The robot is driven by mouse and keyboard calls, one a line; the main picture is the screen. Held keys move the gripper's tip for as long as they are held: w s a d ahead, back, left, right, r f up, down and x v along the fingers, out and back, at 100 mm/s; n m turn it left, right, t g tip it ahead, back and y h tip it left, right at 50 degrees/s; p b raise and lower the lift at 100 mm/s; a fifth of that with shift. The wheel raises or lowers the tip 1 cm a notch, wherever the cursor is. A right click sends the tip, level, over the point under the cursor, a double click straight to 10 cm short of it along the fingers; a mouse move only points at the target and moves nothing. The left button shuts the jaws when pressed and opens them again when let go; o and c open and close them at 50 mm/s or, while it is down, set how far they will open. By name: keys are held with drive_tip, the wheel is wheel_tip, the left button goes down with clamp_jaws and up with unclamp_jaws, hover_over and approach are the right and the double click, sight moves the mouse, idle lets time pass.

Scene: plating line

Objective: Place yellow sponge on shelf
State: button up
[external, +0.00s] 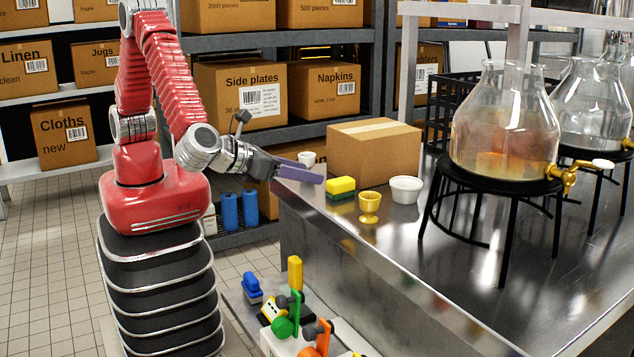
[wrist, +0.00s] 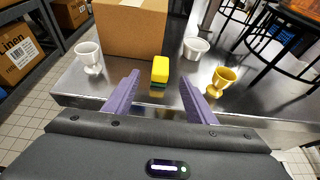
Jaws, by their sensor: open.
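The yellow sponge (external: 341,187) with a dark green underside lies on the metal counter, in front of a cardboard box. In the wrist view the sponge (wrist: 160,70) sits ahead, between the lines of the two purple fingers. My gripper (external: 318,178) is at the counter's left edge, left of the sponge and apart from it. In the wrist view my gripper (wrist: 160,92) is open with nothing between its fingers. Grey metal shelves (external: 300,42) stand behind, holding cardboard boxes.
A cardboard box (external: 372,152) stands behind the sponge. A yellow egg cup (external: 370,206), a white bowl (external: 406,189) and a white cup (external: 306,159) are nearby. A glass dispenser (external: 505,120) stands right on a black stand. The counter's front (external: 390,260) is clear.

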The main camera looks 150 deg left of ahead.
sight(339, 180)
drive_tip(key=shift+x, duration=2.55)
drive_tip(key=shift+f, duration=0.1)
drive_tip(key=shift+x, duration=2.55)
drive_tip(key=shift+w, duration=0.15)
drive_tip(key=shift+c, duration=0.4)
drive_tip(key=c, duration=1.1)
wheel_tip(339, 180, up, 10)
drive_tip(key=shift+r, duration=0.1)
